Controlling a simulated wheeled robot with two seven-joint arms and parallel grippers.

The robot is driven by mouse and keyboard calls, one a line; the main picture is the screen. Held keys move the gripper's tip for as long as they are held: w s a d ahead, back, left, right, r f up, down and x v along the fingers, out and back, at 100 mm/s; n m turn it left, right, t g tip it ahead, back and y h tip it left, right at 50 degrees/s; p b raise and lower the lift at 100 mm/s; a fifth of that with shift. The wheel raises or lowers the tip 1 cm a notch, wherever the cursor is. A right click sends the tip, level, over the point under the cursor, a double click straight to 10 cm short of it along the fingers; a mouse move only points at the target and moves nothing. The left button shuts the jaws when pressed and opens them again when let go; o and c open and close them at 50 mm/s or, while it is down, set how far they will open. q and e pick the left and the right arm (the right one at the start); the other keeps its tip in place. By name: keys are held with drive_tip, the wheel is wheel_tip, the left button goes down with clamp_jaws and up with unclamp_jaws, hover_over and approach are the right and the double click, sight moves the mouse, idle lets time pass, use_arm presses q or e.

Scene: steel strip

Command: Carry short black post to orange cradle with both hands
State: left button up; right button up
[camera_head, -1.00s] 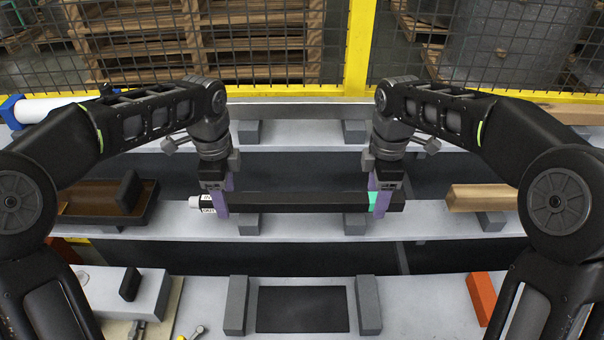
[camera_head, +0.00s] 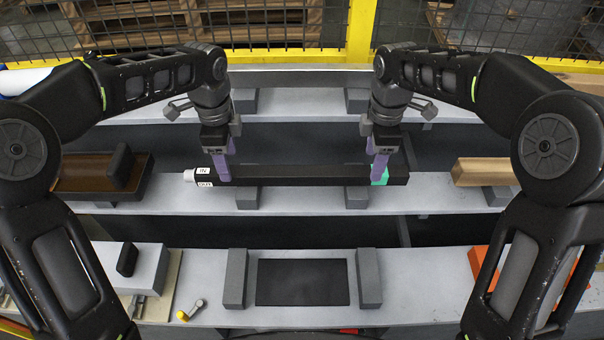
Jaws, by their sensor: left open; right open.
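The short black post (camera_head: 300,174) lies level across two grey support blocks on the middle shelf. It has a white end with IN/OUT labels at the left and a teal band near the right. My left gripper (camera_head: 219,166) is open at the post's left end, just right of the labels. My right gripper (camera_head: 381,166) is open at the teal band. The purple fingers of both overlap the post's upper part in view; I cannot tell whether they touch it. An orange piece (camera_head: 477,261), likely the orange cradle, shows on the near bench at right, mostly hidden by my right arm.
On the near bench, two grey blocks (camera_head: 235,278) (camera_head: 369,277) flank a dark mat (camera_head: 303,282). A brown tray (camera_head: 83,185) stands left of the post, a wooden bar (camera_head: 486,171) right. A dark gap separates the shelf from the near bench. Yellow-framed mesh fencing closes the back.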

use_arm(q)
wheel_tip(320, 180, down, 5)
use_arm(e)
wheel_tip(320, 180, down, 5)
use_arm(q)
drive_tip(key=shift+c, duration=0.4)
use_arm(e)
drive_tip(key=shift+c, duration=0.4)
use_arm(q)
clamp_jaws()
use_arm(e)
clamp_jaws()
use_arm(q)
drive_tip(key=shift+r, duration=0.1)
use_arm(e)
drive_tip(key=shift+w+r, duration=0.1)
